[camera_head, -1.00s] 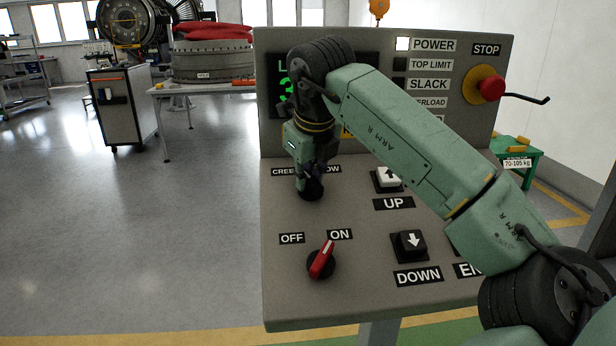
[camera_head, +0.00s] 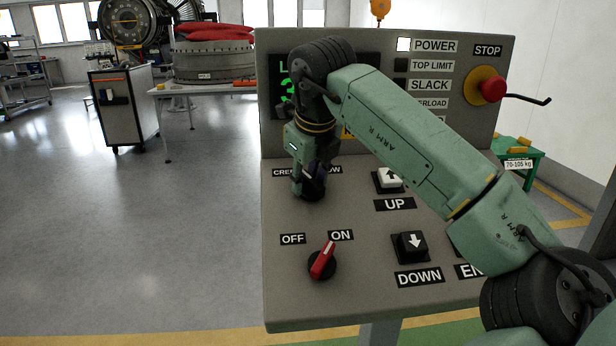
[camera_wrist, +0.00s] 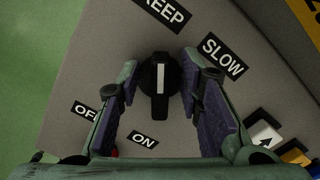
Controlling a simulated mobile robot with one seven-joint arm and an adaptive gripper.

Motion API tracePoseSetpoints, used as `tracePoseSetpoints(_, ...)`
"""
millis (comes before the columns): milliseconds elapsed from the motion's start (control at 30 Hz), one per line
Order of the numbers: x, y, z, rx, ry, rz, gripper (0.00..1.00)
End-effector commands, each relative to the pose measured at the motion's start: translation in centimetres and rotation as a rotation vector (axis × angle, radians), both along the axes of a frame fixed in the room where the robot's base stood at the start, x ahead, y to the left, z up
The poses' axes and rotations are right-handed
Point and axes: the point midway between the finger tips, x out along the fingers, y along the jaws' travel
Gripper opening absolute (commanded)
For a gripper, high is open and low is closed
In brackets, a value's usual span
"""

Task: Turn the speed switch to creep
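The speed switch is a black knob with a white line (camera_wrist: 160,80), in the middle of the wrist view. Its line points up in that view, towards the CREEP label (camera_wrist: 165,10); the SLOW label (camera_wrist: 222,55) is to the upper right. My gripper (camera_wrist: 160,75) is open, with one purple-padded finger on each side of the knob and gaps visible between pads and knob. In the head view my gripper (camera_head: 308,185) points down at the panel and partly hides the black knob (camera_head: 317,186) and both labels.
The control panel (camera_head: 350,300) also carries a red OFF/ON switch (camera_head: 322,261) in front of the knob, an UP button (camera_head: 389,179), a DOWN button (camera_head: 410,244) and a red STOP button (camera_head: 490,89). Open floor lies to the left.

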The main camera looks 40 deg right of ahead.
Motion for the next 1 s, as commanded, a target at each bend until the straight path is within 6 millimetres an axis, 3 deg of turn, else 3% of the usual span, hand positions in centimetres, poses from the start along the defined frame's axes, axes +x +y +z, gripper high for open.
tracePoseSetpoints(267, -0.1, 0.0, 0.3, 0.0, 0.0, -0.001, 0.33)
tracePoseSetpoints(700, -2.6, 1.3, 6.0, -0.001, 0.0, -0.002, 0.33)
tracePoseSetpoints(1000, -2.9, 1.6, 6.8, 0.0, 0.0, 0.0, 0.33)
